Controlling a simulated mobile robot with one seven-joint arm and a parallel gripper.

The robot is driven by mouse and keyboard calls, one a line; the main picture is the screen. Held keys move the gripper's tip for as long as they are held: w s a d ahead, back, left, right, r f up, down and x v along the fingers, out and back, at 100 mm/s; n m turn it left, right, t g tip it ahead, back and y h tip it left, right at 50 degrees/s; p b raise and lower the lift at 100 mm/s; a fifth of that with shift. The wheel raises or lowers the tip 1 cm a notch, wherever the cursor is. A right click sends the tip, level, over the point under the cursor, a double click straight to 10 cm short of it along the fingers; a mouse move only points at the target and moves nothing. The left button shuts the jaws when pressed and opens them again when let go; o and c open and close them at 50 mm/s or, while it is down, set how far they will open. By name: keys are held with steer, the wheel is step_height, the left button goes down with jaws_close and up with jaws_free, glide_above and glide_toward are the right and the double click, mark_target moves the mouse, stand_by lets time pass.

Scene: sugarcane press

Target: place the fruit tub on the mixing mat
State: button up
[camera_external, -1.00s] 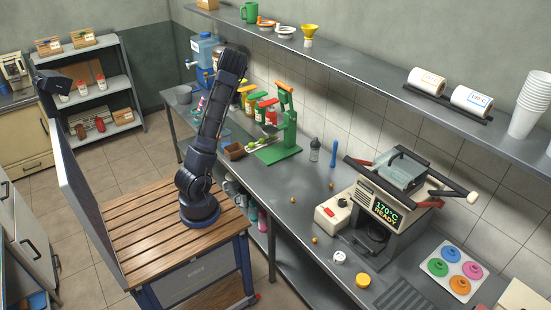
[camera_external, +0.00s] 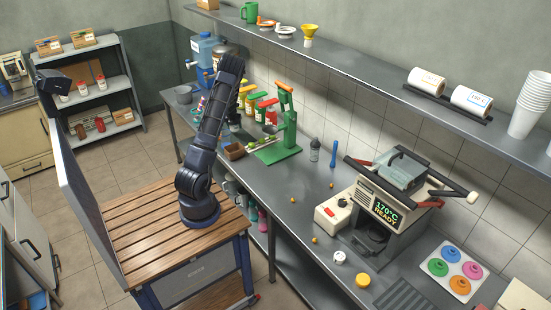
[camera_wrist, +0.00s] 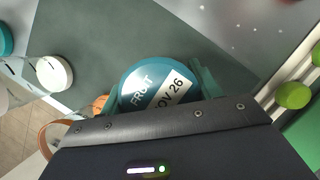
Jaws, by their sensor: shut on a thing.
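The fruit tub (camera_wrist: 143,82) has a round blue-teal lid with a white label reading FRUIT and a date in the wrist view. My gripper (camera_wrist: 158,80) is shut on it, with one teal finger at each side. A dark grey-green flat area, which looks like the mixing mat (camera_wrist: 85,35), lies under and beyond the tub in that view. I cannot tell whether the tub touches it. In the external view my arm hides most of the gripper, the tub and the mat.
The green press (camera_external: 289,125) stands right of my arm, with green fruit (camera_wrist: 292,95) on a pale tray beside it. A white-capped container (camera_wrist: 54,73) and a teal lid (camera_wrist: 5,40) are at the wrist view's left. A brown box (camera_external: 234,151) sits near the bench edge.

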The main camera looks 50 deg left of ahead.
mark_target(235, 130)
steer(key=shift+f, duration=2.2)
steer(key=shift+f, duration=0.1)
steer(key=o, duration=1.1)
steer(key=shift+o, duration=0.2)
steer(key=shift+d+r, duration=0.15)
steer(key=shift+r, duration=0.3)
steer(key=v, duration=1.1)
steer(key=shift+s+r, duration=0.1)
steer(key=shift+r, duration=0.05)
